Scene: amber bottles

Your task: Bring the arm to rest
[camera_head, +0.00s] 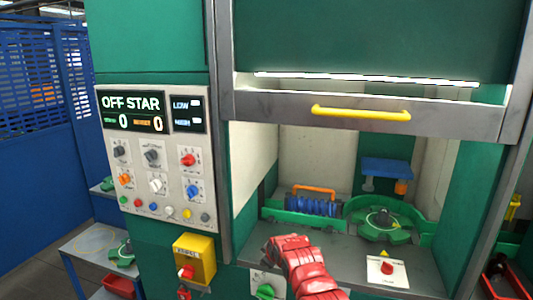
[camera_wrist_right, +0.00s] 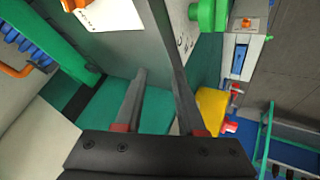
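My right arm (camera_head: 300,266), red, comes up from the bottom middle of the head view, in front of the machine's work shelf. Its gripper fingers cannot be made out in that view. In the right wrist view, my right gripper (camera_wrist_right: 160,74) has its two dark fingers apart, with nothing between them. Behind the fingers are the machine's green and grey surfaces. My left arm and left gripper are not in the frames.
The machine's shutter with a yellow handle (camera_head: 361,113) is raised above an open bay. Inside are a blue roller fixture (camera_head: 312,206) and a green round fixture (camera_head: 382,222). A control panel (camera_head: 147,131) and yellow switch box (camera_head: 195,258) stand left. A side table (camera_head: 84,246) is far left.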

